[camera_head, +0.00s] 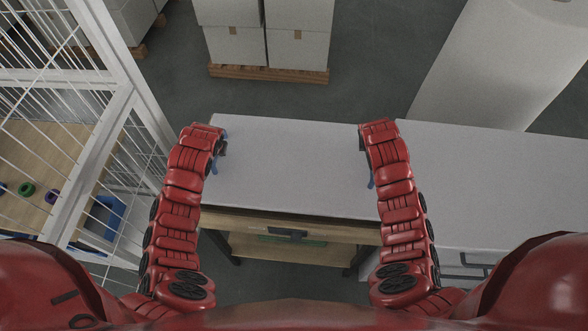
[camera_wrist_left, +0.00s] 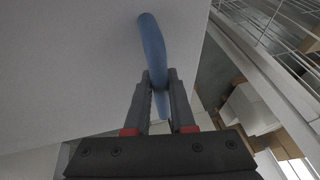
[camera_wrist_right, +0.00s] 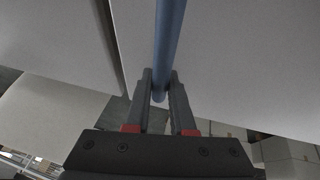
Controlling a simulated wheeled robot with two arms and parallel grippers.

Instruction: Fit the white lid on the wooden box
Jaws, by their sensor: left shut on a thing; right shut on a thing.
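The white lid (camera_head: 290,165) is a wide flat panel between my arms in the head view. It has a blue handle at each side, the left one (camera_wrist_left: 153,45) and the right one (camera_wrist_right: 168,45). My left gripper (camera_wrist_left: 160,85) is shut on the left handle, and my right gripper (camera_wrist_right: 159,85) is shut on the right handle. In the head view, the left gripper (camera_head: 222,147) and right gripper (camera_head: 362,140) are partly hidden by my wrists. A wooden front (camera_head: 340,232) shows below the lid's near edge; I cannot tell whether it belongs to the box. No box interior shows.
A white cabinet top (camera_head: 500,185) lies to the right, with a narrow dark gap beside the lid in the right wrist view. A white wire cage (camera_head: 70,100) stands close on the left. White boxes on a pallet (camera_head: 270,73) stand on grey floor beyond.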

